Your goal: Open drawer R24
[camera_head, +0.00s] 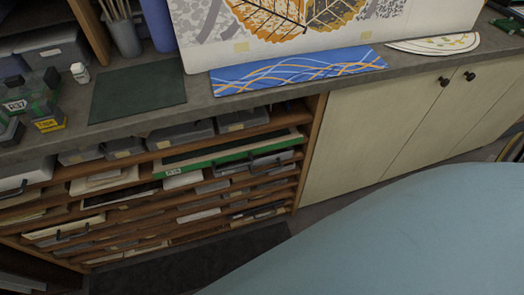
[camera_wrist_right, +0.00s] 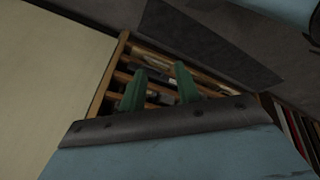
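In the head view a green-fronted drawer (camera_head: 225,158) sits in the upper part of a wooden rack of slots. A small pale label (camera_head: 173,171) is on its left end; its text is too small to read surely, but may be R24. A dark handle is on its right part. The drawer looks slightly forward of its neighbours. My right gripper (camera_wrist_right: 160,72) shows only in the right wrist view. Its two green fingers are apart with nothing between them, and the rack's slots (camera_wrist_right: 125,62) lie beyond. My left gripper is in neither view.
Other grey drawers and papers fill the wooden rack (camera_head: 308,150). Pale cabinet doors (camera_head: 365,130) stand right of it. A dark mat (camera_head: 190,262) lies on the floor.

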